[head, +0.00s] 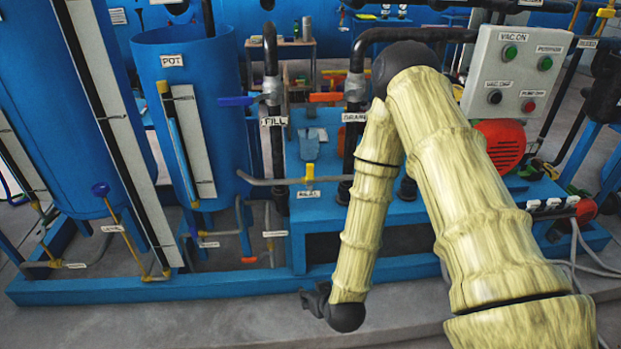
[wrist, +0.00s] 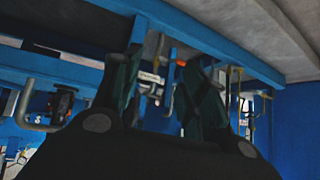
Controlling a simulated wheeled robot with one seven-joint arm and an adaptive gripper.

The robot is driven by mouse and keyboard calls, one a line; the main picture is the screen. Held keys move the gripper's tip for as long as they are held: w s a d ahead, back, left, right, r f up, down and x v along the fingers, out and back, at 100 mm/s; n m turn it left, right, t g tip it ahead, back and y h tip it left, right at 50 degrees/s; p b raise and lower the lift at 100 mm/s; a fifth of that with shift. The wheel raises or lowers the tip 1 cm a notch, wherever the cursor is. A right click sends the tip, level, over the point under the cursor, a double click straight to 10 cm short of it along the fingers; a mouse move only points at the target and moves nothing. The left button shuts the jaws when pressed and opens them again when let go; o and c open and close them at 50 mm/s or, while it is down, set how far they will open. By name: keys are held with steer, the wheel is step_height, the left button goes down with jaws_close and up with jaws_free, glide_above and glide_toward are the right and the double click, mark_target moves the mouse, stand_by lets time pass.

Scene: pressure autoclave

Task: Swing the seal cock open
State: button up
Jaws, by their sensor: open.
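I cannot tell for sure which valve is the seal cock, as the small labels are hard to read. One small yellow-handled cock (head: 309,175) sits on a horizontal pipe in the middle of the head view, with a white tag below it. Lower pipework left of my arm carries more small tagged valves. In the wrist view, my gripper (wrist: 163,75) is open, its two dark fingers apart with nothing held. A white label (wrist: 151,78) on pipework shows beyond the gap between them. In the head view my arm's dark end is low, in front of the blue base frame.
The blue pot (head: 215,110) stands at the left, with the blue fill lever (head: 237,101) and an orange lever (head: 326,97) beside it. The control box (head: 518,75) is upper right, above a red motor (head: 500,143). Bare floor (head: 215,322) lies in front of the blue base rail (head: 150,290).

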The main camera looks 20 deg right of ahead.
steer(key=w+d+r+t+h+b, duration=0.15)
steer(key=w+r+t, duration=0.25)
steer(key=w+r, duration=0.55)
steer(key=m+t+h+b, duration=0.3)
steer(key=t+h, duration=0.1)
glide_toward(310, 169)
steer(key=shift+y, duration=0.25)
steer(key=x, duration=1)
steer(key=shift+w+d, duration=0.3)
steer(key=shift+d, duration=0.05)
steer(key=shift+c, duration=0.2)
jaws_close()
